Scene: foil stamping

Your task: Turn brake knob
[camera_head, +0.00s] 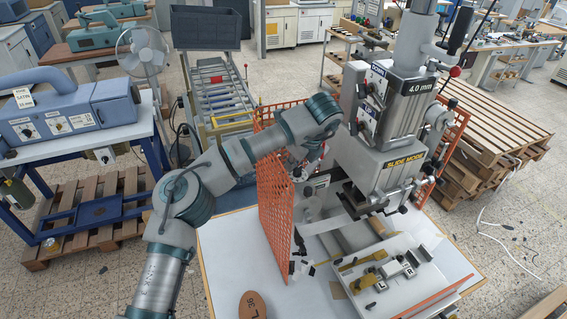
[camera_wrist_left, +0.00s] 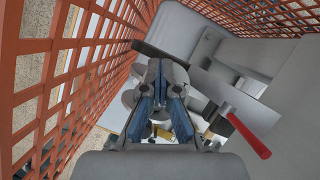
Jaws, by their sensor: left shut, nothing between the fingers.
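The grey stamping machine (camera_head: 400,150) stands right of the middle in the head view, with DOWN, 4.0 mm and SLIDE MODE labels. I cannot tell for certain which part is the brake knob. My left arm reaches in over an orange mesh guard (camera_head: 277,200) to the machine's left side. My left gripper (camera_head: 312,168) is small and partly hidden there. In the left wrist view my left gripper (camera_wrist_left: 165,75) is shut and empty, pointing at grey machine parts. A lever with a red grip (camera_wrist_left: 248,135) is to its right, apart from it. My right gripper is not in view.
In the left wrist view the orange mesh (camera_wrist_left: 60,90) runs close along the left side and top. A light table (camera_head: 235,245) carries a bed with brass pieces (camera_head: 365,283) and a brown oval piece (camera_head: 252,305). Wooden pallets (camera_head: 495,125) stand at the right.

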